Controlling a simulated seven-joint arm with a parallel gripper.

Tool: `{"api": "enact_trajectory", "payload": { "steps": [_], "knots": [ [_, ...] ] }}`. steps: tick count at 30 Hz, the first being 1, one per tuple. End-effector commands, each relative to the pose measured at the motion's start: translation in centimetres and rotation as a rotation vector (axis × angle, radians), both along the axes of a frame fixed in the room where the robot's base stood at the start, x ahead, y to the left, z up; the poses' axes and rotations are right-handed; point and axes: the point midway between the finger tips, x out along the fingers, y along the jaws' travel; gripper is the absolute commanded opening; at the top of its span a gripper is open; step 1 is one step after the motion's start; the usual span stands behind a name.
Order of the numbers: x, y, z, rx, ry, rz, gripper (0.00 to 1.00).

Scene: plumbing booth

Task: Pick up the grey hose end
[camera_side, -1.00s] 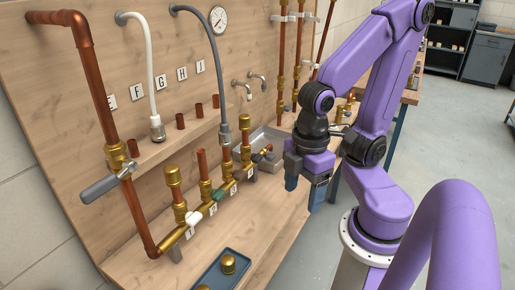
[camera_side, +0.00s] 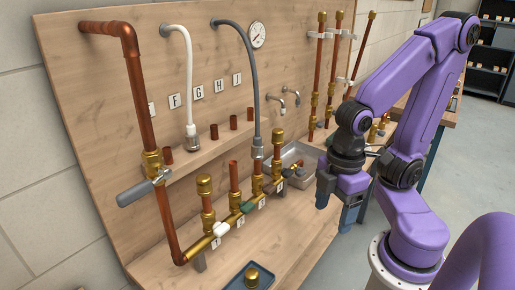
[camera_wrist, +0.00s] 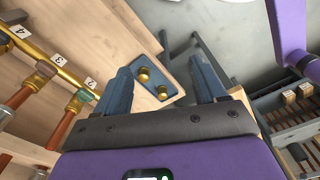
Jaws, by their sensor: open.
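The grey hose (camera_side: 256,100) arches out from the wooden back board and hangs down in the side view. Its end (camera_side: 257,152), a grey fitting, is at the top of a copper stub on the brass manifold (camera_side: 230,222); I cannot tell whether it is seated on the stub or just in front of or behind it. My gripper (camera_side: 336,205) is to the right of the hose end and lower in the picture, pointing down, apart from it. In the wrist view my gripper (camera_wrist: 161,82) is open, with nothing held between its blue fingers. The hose end is not visible there.
A white hose (camera_side: 189,85) hangs to the left. A steel sink (camera_side: 292,152) is behind my gripper. A copper pipe with a grey-handled valve (camera_side: 140,190) stands at left. A blue tray (camera_side: 237,283) with brass caps lies at the bench front, also in the wrist view (camera_wrist: 178,72).

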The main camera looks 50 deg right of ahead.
Motion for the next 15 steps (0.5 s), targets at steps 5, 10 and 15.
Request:
{"api": "enact_trajectory", "payload": {
  "steps": [5,10,15],
  "knots": [
    [0.3,0.1,0.2,-0.001,-0.001,0.005,0.71],
    [3.0,1.1,1.8,-0.006,-0.012,0.062,0.71],
    [8.4,1.8,4.9,-0.030,-0.028,0.179,0.71]
  ]
}}
